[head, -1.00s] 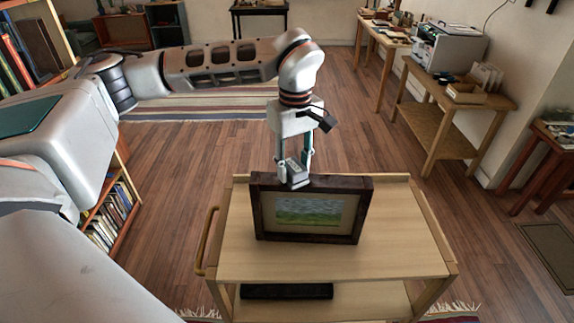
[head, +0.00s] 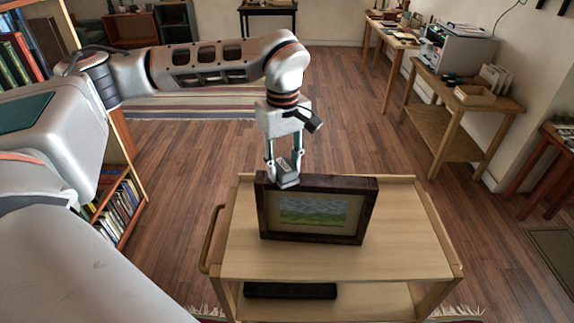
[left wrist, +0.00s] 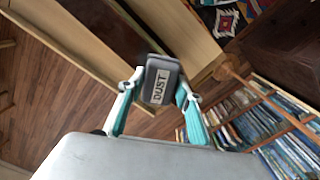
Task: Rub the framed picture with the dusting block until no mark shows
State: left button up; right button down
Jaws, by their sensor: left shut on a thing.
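The framed picture (head: 313,211), a green landscape in a dark brown frame, stands upright on the top of a wooden cart (head: 400,255). My left gripper (head: 284,172) is shut on the grey dusting block (head: 288,178), at the upper left corner of the frame. I cannot tell whether the block touches the frame. No distinct mark can be made out on the picture at this size. My right gripper is not in view.
A dark flat object (head: 290,290) lies on the cart's lower shelf. The cart has a handle (head: 211,240) on its left. A bookshelf (head: 120,205) stands at the left, and a printer table (head: 465,95) at the right. The cart top around the picture is clear.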

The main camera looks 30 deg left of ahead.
pick_arm(q)
jog(key=shift+s+a+f, duration=0.15)
jog(key=shift+s+f, duration=0.05)
jog(key=shift+f, duration=0.15)
jog(key=shift+w+a+r, duration=0.15)
jog(key=shift+a+r, duration=0.05)
jog(key=shift+r, duration=0.8)
jog(key=shift+d+r, duration=0.2)
jog(key=shift+r, duration=2)
jog(key=shift+r, duration=0.1)
jog(key=shift+r, duration=1.4)
jog(key=shift+f, duration=0.1)
